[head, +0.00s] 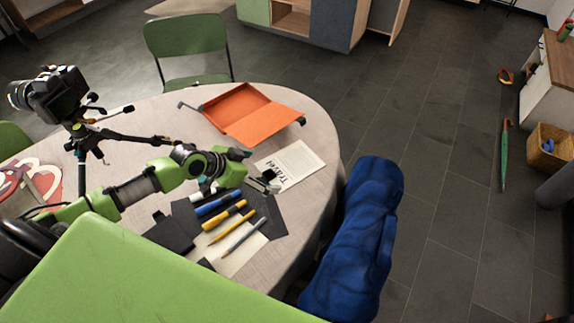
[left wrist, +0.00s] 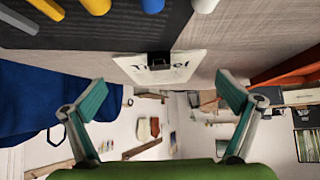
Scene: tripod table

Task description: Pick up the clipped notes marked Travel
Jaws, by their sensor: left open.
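The clipped notes (head: 297,162) are a white sheet marked "Travel", lying on the round table (head: 322,120) near its right edge. In the left wrist view the notes (left wrist: 187,64) show straight ahead, with a black clip (left wrist: 159,60) on the near edge. My left gripper (head: 266,183) is at the clip end of the notes in the head view, partly covering that end. In the left wrist view its two teal fingertips (left wrist: 162,95) are spread wide with nothing between them, the clip showing in the gap. My right gripper is in neither view.
Several pens and markers (head: 228,217) lie on dark and pale sheets beside the gripper. An open orange folder (head: 250,112) lies behind the notes. A camera on a tripod (head: 55,95) stands at the left. A blue fabric-covered object (head: 360,235) stands beside the table's right edge.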

